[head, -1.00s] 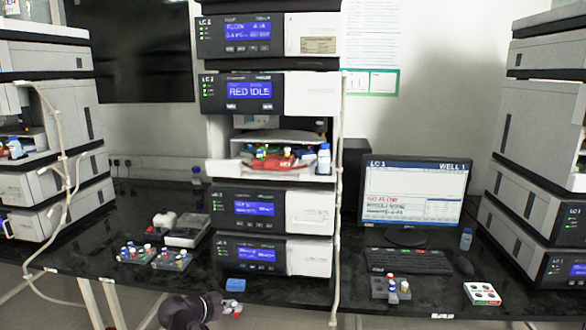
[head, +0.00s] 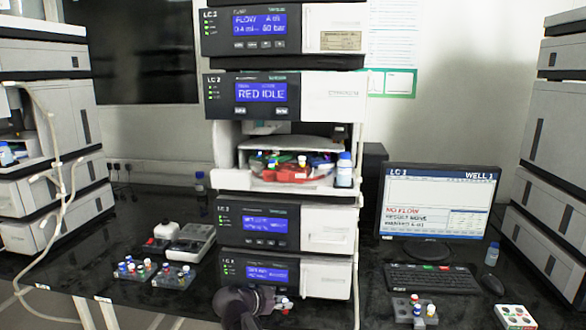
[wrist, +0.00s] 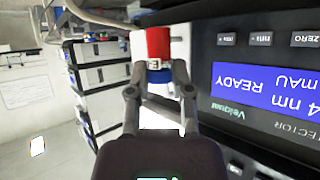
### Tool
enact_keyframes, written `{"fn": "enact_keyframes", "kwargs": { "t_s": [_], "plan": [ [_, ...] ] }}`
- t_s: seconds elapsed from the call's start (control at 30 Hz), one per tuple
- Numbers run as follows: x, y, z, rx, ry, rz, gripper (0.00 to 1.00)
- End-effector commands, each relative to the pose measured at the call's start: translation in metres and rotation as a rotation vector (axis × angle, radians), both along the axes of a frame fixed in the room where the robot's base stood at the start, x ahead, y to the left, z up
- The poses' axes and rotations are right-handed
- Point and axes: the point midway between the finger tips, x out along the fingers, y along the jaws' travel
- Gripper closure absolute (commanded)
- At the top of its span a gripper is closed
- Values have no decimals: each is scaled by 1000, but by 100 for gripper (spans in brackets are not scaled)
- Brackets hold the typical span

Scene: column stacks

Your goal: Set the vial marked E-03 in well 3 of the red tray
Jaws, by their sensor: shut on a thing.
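My gripper (wrist: 158,85) is shut on a vial (wrist: 158,45) with red and blue parts and a white label. Part of the label shows an "E"; the rest of the mark is hidden or too small to read. In the head view my gripper (head: 280,304) is low, in front of the bottom unit of the middle column, with the vial at its tip. The red tray (head: 290,176) sits in the open bay of the middle column, well above my gripper, with several coloured vials in or around it. Its well numbers cannot be read.
A blue-capped bottle (head: 344,171) stands at the bay's right edge. Two grey racks of vials (head: 135,268) lie on the bench at left. Another rack (head: 415,312) and a white block (head: 516,318) lie at right, before the keyboard (head: 432,278). A pale tube hangs beside the column.

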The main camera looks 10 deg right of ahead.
Motion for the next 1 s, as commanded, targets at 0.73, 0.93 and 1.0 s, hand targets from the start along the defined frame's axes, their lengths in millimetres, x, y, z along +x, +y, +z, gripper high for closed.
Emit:
{"fn": "enact_keyframes", "kwargs": {
  "t_s": [0.73,0.93,1.0],
  "plan": [
    [-1,3,34,0,0,6,96],
    [-1,1,67,-1,0,6,96],
    [-1,1,78,-1,-1,7,96]
  ]
}}
